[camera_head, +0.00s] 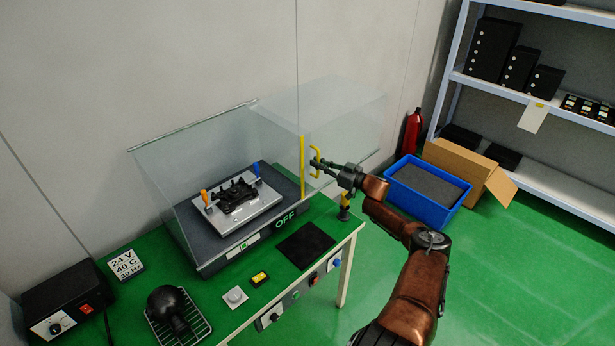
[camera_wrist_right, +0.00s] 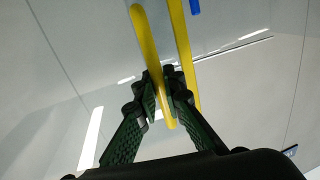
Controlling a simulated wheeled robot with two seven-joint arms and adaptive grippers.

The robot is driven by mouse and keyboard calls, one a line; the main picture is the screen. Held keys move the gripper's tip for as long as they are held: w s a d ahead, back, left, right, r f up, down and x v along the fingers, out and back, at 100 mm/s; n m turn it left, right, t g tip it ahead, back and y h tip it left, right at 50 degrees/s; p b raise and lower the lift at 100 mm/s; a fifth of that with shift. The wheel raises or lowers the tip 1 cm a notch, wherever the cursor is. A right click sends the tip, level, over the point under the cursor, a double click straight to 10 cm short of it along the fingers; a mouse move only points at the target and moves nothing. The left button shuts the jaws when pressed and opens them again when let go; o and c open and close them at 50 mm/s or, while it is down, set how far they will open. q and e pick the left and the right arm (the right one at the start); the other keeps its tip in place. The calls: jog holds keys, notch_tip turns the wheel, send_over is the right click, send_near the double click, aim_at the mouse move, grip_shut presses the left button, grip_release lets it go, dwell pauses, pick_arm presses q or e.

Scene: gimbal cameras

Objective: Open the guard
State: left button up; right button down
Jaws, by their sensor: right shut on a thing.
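The clear guard (camera_head: 205,150) stands around a dark machine base marked OFF (camera_head: 285,218). A second clear section (camera_head: 350,115) extends to the right of it, past the machine's end. A yellow edge strip (camera_head: 302,168) and a yellow handle (camera_head: 315,152) are at the right end of the machine. My right gripper (camera_head: 314,169) is shut on the handle. In the right wrist view the handle (camera_wrist_right: 148,55) runs between the fingers (camera_wrist_right: 165,98), with the yellow strip (camera_wrist_right: 182,50) beside it. My left gripper is not in view.
A metal plate (camera_head: 262,213) with a black part (camera_head: 236,196) sits inside the guard. The green bench (camera_head: 215,308) carries a dark mat (camera_head: 305,245), a yellow block and a black control box (camera_head: 68,300). A blue bin (camera_head: 400,203) and carton stand right, on the floor.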

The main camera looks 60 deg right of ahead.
jog(key=shift+s+d+f+b, duration=0.15)
jog(key=shift+d+b, duration=0.2)
jog(key=shift+d, duration=0.3)
jog(key=c, duration=2)
grip_release()
jog(key=s, duration=1.2)
